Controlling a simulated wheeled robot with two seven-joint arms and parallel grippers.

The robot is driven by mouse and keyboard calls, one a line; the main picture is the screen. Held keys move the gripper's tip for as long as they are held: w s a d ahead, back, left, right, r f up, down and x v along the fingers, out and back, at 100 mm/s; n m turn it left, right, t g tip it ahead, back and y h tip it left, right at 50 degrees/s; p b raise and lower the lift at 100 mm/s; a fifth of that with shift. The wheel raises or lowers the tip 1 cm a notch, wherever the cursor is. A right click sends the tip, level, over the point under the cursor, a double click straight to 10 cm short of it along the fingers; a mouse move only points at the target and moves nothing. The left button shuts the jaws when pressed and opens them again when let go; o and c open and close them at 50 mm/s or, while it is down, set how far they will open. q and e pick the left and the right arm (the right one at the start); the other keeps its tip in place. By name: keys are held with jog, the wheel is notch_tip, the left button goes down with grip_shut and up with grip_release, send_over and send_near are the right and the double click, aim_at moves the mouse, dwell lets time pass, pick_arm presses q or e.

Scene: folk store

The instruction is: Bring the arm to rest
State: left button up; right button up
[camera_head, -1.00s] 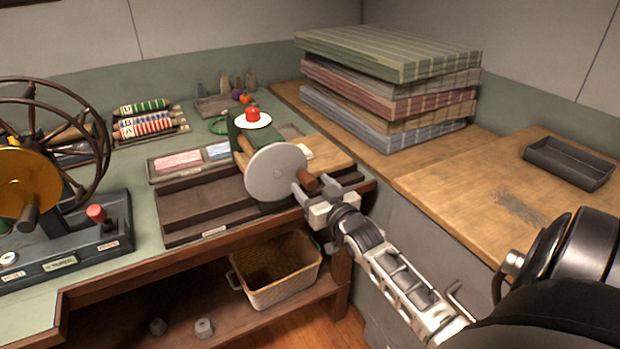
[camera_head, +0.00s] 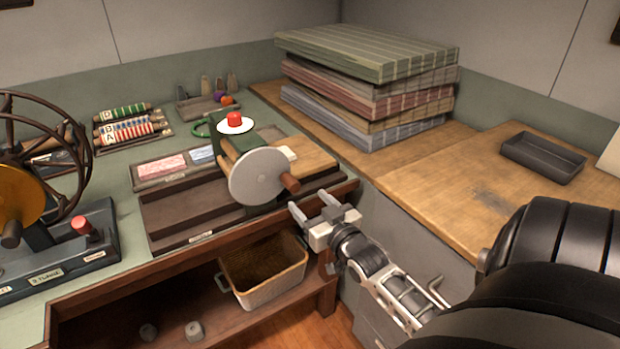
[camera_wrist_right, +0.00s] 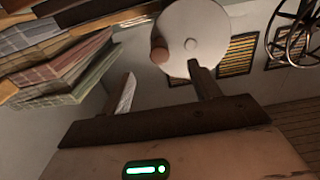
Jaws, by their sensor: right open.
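My right gripper (camera_head: 313,208) is open and empty in the head view. It is in front of the bench edge, just below and right of the brown crank handle (camera_head: 290,184) on the grey disc (camera_head: 257,176) of the hand-cranked machine. A gap shows between the fingers and the handle. In the right wrist view the two open fingers (camera_wrist_right: 163,92) point up toward the disc (camera_wrist_right: 193,38), with nothing between them. My right arm comes in from the lower right. My left gripper is not in view.
A wicker basket (camera_head: 263,285) stands on the shelf below the bench. Folded striped cloths (camera_head: 365,90) are stacked at the back. A dark empty tray (camera_head: 542,158) lies on the wooden counter (camera_head: 450,190) at right, which has free room. A spoked wheel device (camera_head: 62,215) stands at left.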

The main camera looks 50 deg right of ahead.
dwell(0.3)
